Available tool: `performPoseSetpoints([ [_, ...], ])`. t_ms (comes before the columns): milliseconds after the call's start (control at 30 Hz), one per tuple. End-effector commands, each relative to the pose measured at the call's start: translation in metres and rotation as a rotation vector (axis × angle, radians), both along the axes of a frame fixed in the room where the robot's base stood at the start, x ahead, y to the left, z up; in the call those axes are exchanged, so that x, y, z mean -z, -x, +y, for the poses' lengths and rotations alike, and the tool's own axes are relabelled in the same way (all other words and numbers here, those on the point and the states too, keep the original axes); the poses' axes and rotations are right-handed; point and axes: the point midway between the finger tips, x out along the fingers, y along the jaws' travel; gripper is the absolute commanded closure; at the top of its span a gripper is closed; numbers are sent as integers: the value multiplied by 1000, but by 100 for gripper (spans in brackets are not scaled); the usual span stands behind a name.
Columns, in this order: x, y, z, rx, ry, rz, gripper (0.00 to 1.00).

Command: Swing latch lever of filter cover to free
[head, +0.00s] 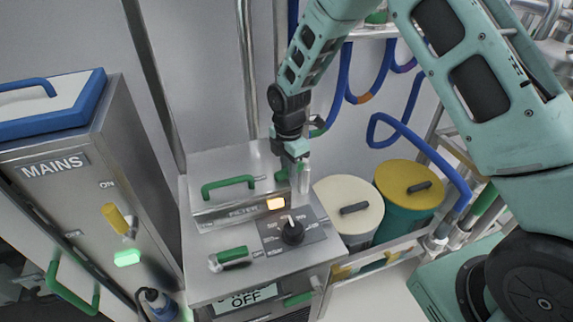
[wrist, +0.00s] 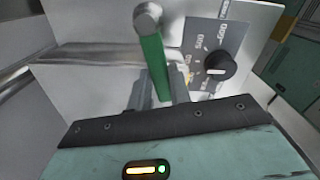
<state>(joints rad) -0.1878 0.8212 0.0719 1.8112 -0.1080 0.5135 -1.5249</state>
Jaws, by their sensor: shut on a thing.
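The filter cover (head: 240,208) is a steel box lid with a green handle (head: 228,186) and a lit amber lamp. Its latch lever is a green bar on a round grey pivot, seen close up in the wrist view (wrist: 152,60). My gripper (wrist: 160,92) is shut on the green lever, one grey finger on each side of it. In the head view my gripper (head: 298,172) points down at the cover's right end. There the fingers hide most of the lever.
A black dial knob (head: 292,232) sits close in front of my gripper. Another green lever (head: 232,254) lies nearer on the cabinet top. The MAINS cabinet (head: 75,190) stands left. White-lidded (head: 349,205) and yellow-lidded (head: 409,186) bins stand right; blue hoses hang behind.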

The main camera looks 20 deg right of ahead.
Motion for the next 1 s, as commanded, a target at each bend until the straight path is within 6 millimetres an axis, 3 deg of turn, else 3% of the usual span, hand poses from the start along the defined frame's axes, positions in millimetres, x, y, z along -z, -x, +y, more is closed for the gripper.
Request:
performPoseSetpoints([
  [1000, -5, 38, -37, -957, -2, -1, 100],
])
